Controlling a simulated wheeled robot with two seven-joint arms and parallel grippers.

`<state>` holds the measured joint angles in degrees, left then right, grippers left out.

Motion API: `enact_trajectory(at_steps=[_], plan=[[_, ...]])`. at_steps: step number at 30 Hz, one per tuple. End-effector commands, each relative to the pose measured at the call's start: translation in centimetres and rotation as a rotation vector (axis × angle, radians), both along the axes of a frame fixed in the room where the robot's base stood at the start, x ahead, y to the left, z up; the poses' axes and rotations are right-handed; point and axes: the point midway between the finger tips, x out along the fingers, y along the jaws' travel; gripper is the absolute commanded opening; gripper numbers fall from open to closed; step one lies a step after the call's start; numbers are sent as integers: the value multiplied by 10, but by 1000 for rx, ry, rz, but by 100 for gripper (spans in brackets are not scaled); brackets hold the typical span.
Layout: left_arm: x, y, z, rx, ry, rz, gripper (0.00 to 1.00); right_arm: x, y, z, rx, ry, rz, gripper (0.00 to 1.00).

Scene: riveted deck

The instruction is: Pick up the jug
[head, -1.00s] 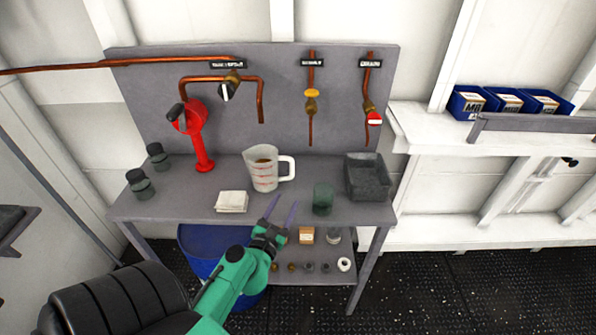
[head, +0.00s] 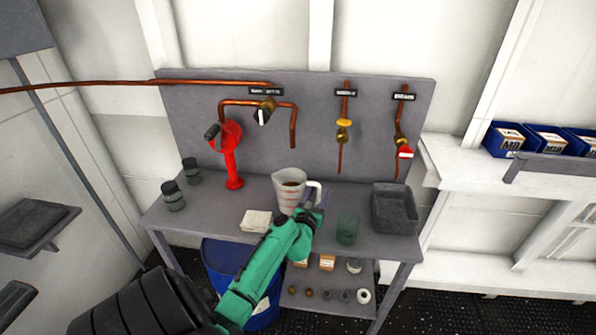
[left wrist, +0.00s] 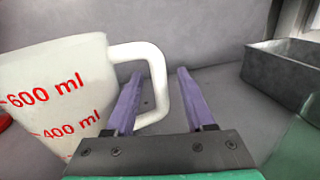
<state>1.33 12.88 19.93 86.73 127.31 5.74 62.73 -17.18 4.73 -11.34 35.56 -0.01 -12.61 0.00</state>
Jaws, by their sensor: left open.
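My left gripper (head: 318,200) is open at the handle in the head view. In the left wrist view the purple fingers of this gripper (left wrist: 160,80) are apart, the left one overlapping the handle's opening. Whether they touch the handle I cannot tell. My right gripper is not in view.
A red hand pump (head: 231,160) and two dark jars (head: 173,196) stand left. Copper pipes (head: 293,125) run along the back panel.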

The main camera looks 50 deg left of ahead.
Motion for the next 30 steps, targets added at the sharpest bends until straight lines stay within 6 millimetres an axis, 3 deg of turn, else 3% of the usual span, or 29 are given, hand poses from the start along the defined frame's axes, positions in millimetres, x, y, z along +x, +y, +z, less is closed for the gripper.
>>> enact_trajectory(at_steps=[3, 4, 6, 8, 30], plan=[[0, 0, 0, 0, 0, -1, 54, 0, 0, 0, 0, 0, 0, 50], [0, 0, 0, 0, 0, -1, 46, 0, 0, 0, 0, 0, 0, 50], [-1, -1, 0, 0, 0, -1, 20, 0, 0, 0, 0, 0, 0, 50], [-1, -1, 0, 0, 0, -1, 0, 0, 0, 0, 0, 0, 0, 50], [-1, -1, 0, 0, 0, -1, 0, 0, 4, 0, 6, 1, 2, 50]])
